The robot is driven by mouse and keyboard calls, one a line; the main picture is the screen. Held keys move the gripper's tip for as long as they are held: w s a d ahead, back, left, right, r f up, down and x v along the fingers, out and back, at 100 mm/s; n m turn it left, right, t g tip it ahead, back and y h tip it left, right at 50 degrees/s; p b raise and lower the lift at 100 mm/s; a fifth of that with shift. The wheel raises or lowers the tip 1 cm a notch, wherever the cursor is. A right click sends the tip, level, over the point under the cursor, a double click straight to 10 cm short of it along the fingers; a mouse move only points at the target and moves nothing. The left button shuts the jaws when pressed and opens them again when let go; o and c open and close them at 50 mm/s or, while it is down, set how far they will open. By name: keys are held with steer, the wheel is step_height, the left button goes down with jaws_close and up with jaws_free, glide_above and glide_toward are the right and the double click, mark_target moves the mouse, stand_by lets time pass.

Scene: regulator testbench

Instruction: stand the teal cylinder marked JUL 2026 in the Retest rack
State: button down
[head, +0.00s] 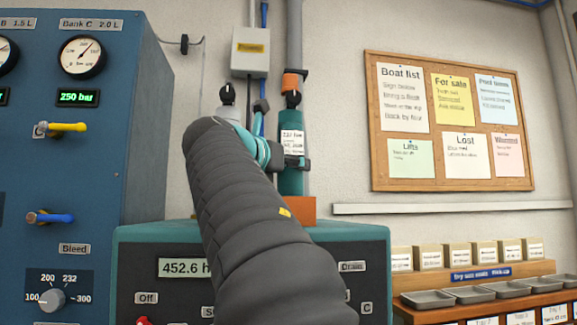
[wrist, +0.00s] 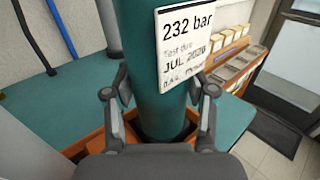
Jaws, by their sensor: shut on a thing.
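The teal cylinder (head: 291,181) stands upright behind my arm in the head view, with a black valve on top and a white label. In the wrist view the cylinder (wrist: 135,40) fills the middle, and its label reads 232 bar, Test due JUL 2026. My gripper (wrist: 160,108) is shut around the cylinder's lower part, one finger on each side. An orange holder (wrist: 92,145) surrounds the cylinder's foot; it also shows in the head view (head: 303,208). My gripper hides part of the foot, so I cannot tell whether it rests on the bottom. No Retest marking is readable.
A teal machine (head: 365,250) with a 452.6 display stands below the holder. A blue gauge panel (head: 115,130) is at left. Shelves with small boxes and grey trays (head: 480,297) are at lower right. A pipe and grey box (head: 250,52) are on the wall behind.

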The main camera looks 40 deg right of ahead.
steer(key=shift+c, duration=1.8)
jaws_free()
steer(key=shift+r, duration=0.2)
steer(key=v, duration=1.2)
